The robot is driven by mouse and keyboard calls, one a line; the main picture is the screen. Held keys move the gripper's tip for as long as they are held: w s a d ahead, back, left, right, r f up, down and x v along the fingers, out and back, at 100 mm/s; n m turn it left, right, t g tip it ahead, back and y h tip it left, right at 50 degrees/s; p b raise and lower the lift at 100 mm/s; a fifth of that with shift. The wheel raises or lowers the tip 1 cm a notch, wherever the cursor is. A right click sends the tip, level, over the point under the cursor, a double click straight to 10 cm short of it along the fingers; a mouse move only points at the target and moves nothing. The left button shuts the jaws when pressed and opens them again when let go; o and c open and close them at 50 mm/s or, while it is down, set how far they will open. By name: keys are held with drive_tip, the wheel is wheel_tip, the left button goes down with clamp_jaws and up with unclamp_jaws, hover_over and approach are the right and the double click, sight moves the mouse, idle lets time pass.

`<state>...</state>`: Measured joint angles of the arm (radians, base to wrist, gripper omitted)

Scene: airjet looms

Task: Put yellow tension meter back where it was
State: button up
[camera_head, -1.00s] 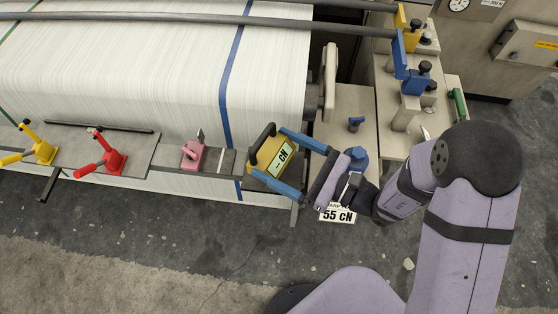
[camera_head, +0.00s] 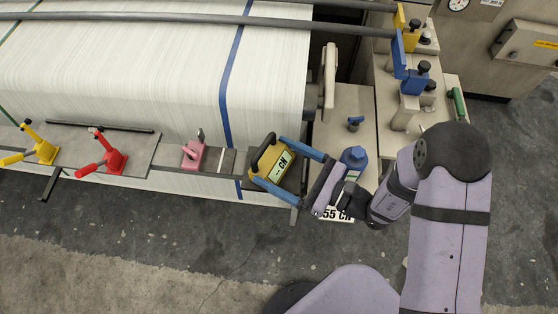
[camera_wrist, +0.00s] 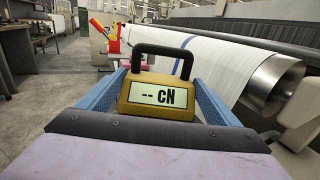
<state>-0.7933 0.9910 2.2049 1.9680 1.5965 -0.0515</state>
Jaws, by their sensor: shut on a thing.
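The yellow tension meter (camera_head: 268,172) has a black handle and a display reading "-- cN". My gripper (camera_head: 272,170) has blue fingers on both sides of it and is shut on it. The meter is at the right end of the grey rail (camera_head: 225,172), in front of the white warp sheet (camera_head: 150,65). I cannot tell whether its underside touches the rail. In the wrist view the meter (camera_wrist: 162,94) stands upright between the fingers, display facing the camera.
Left along the rail are a pink clamp (camera_head: 193,153), a red lever clamp (camera_head: 112,160) and a yellow one (camera_head: 42,148). A blue bottle-like object (camera_head: 355,158) stands close behind my gripper. A "55 cN" card (camera_head: 337,214) is partly covered by my wrist. Blue and yellow brackets stand at upper right.

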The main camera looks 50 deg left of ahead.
drive_tip(key=shift+f, duration=0.2)
drive_tip(key=o, duration=1.4)
drive_tip(key=shift+r, duration=0.15)
drive_tip(key=shift+d+r, duration=0.1)
drive_tip(key=b+v, duration=0.3)
drive_tip(key=v, duration=0.9)
